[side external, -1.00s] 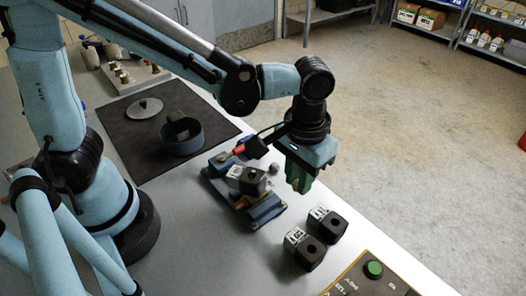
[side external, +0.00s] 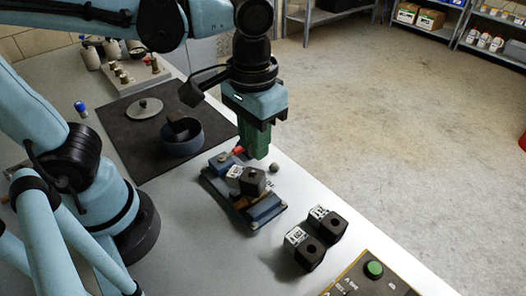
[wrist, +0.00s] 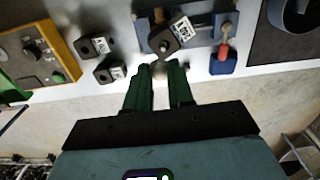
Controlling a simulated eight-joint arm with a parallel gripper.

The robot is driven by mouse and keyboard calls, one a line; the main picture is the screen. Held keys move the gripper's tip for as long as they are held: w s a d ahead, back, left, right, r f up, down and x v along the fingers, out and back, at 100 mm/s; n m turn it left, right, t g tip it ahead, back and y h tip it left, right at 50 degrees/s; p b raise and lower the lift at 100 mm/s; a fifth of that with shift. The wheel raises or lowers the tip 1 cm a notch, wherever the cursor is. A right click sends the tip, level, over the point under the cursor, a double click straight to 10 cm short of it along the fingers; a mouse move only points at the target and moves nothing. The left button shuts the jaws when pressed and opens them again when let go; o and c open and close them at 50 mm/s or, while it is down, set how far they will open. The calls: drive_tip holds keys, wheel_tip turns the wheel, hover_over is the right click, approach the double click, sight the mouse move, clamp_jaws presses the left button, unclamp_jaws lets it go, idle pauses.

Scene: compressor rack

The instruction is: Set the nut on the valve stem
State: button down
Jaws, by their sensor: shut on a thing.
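My gripper (side external: 257,152) has green fingers pointing down, at the back right of the blue fixture (side external: 268,212). It is shut on the nut; the fingers largely hide it, and only a small gap shows between the tips in the wrist view (wrist: 158,72). A black coil block with a white label (side external: 252,182) sits tilted on the fixture. The valve stem (wrist: 164,46) shows as a small pale round end at the coil's top in the wrist view, just beyond the fingertips. The nut is apart from the stem.
Two loose black coils (side external: 304,250) (side external: 327,224) stand right of the fixture, before a control box with a green button (side external: 373,269). A red-handled part (side external: 238,151) rises at the fixture's back. A small grey round thing (side external: 274,167) lies near the bench edge. A blue bowl (side external: 182,144) stands on the dark mat.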

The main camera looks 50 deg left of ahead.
sight(253, 171)
drive_tip(key=shift+a+f, duration=0.25)
drive_tip(key=shift+f, duration=1.7)
drive_tip(key=shift+f, duration=0.9)
drive_tip(key=c, duration=0.5)
unclamp_jaws()
drive_tip(key=shift+r, duration=0.1)
drive_tip(key=shift+r, duration=3.45)
